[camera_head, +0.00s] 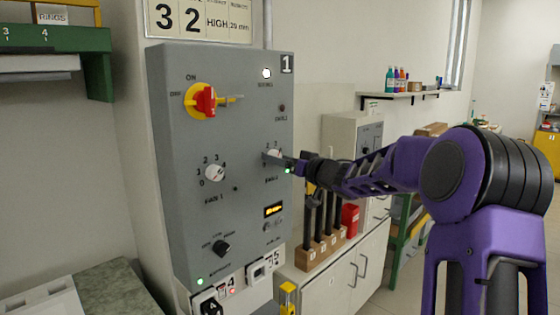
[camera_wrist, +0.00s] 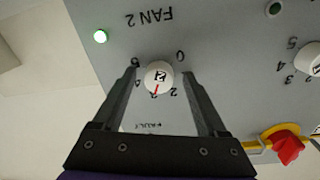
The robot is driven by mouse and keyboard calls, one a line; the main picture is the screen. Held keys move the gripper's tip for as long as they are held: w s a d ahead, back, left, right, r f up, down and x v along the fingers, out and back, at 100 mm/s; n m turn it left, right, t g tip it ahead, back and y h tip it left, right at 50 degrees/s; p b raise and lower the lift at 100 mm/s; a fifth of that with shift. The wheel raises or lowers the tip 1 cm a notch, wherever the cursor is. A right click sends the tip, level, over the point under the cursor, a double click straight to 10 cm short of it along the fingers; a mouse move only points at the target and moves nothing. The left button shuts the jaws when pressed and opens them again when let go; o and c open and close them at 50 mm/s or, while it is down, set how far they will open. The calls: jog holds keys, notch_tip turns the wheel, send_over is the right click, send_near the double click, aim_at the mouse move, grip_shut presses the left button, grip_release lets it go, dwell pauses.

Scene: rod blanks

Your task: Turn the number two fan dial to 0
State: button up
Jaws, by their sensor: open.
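The number two fan dial is a round white knob (camera_wrist: 158,77) on the grey panel, below the upside-down FAN 2 label (camera_wrist: 153,17) in the wrist view. Its red pointer mark faces the lower side of the picture, away from the 0 (camera_wrist: 180,57); the exact number it meets is hard to read. My gripper (camera_wrist: 159,73) is open, one finger on each side of the knob, with gaps showing. In the head view my gripper (camera_head: 274,160) is at the panel's right side and partly covers the FAN 2 dial (camera_head: 274,153).
The grey panel (camera_head: 180,130) also carries a red and yellow main switch (camera_head: 207,101), the FAN 1 dial (camera_head: 215,173) and a black selector (camera_head: 221,248). A green lamp (camera_wrist: 100,36) glows near the FAN 2 label. A wooden block with dark rods (camera_head: 318,250) stands behind on a cabinet.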

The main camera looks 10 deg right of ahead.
grip_shut()
dwell(0.4)
jog(key=shift+n, duration=0.4)
jog(key=shift+w+d+r+n+g+y+b, duration=0.25)
jog(key=shift+n+b, duration=1)
jog(key=shift+n, duration=3.8)
jog(key=shift+s+a+f+n+y+b, duration=0.25)
jog(key=shift+n+b, duration=1.05)
jog(key=shift+n, duration=3.8)
jog(key=shift+w+d+r+n+g+y+b, duration=0.3)
jog(key=shift+n+b, duration=0.95)
jog(key=shift+n, duration=3.8)
jog(key=shift+s, duration=0.1)
